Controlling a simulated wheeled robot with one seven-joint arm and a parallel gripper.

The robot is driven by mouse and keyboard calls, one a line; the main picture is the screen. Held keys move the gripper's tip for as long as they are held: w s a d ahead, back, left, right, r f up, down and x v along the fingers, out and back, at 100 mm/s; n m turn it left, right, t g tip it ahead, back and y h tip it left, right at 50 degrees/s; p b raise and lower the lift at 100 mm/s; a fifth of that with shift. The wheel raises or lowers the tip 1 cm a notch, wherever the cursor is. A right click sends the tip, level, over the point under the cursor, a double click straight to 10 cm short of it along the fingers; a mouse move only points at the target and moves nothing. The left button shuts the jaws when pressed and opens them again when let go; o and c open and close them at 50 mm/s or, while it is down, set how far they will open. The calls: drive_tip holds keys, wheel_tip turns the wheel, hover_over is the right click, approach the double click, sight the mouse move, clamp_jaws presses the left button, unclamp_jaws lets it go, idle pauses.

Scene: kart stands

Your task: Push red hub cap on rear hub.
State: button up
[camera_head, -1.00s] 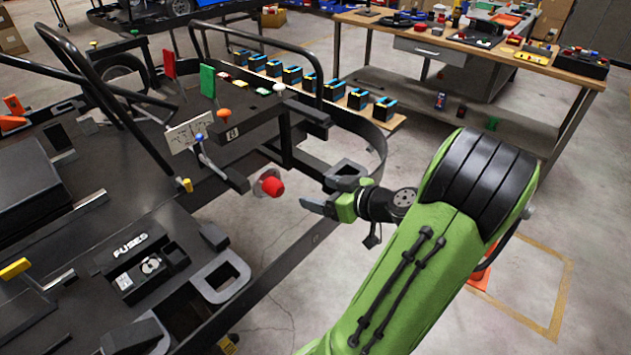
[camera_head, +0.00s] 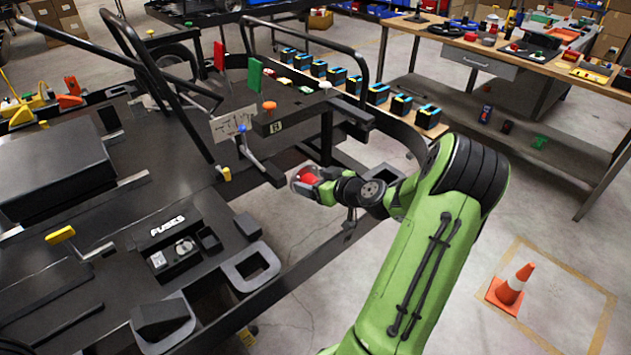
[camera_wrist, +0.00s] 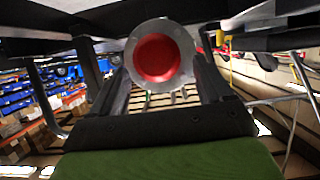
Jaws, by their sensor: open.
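The red hub cap (camera_head: 308,178) is on the outer face of the grey rear hub (camera_head: 295,184) at the side of the kart. In the wrist view the red cap (camera_wrist: 157,58) faces me, ringed by the grey hub (camera_wrist: 185,42). My gripper (camera_head: 311,180) is at the cap, its fingers around or just in front of it. In the wrist view my gripper (camera_wrist: 160,72) has its fingers apart, one at each side of the hub's lower part. Whether either finger touches the cap, and how deep the cap sits, I cannot tell.
The black kart frame (camera_head: 325,252) and a curved bumper bar (camera_head: 405,135) lie close around my gripper. A fuse box (camera_head: 172,240) is on the deck. A workbench (camera_head: 480,55) stands behind. An orange cone (camera_head: 512,285) is on open floor at right.

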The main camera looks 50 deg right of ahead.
drive_tip(key=c, duration=1.3)
drive_tip(key=shift+s, duration=0.15)
drive_tip(key=shift+s+a+f+b, duration=0.15)
drive_tip(key=shift+s+b, duration=0.7)
drive_tip(key=shift+s, duration=0.6)
drive_tip(key=shift+s+a+r+b, duration=0.15)
drive_tip(key=shift+s+b, duration=0.7)
drive_tip(key=shift+s, duration=0.55)
drive_tip(key=shift+f, duration=0.1)
drive_tip(key=shift+s, duration=0.1)
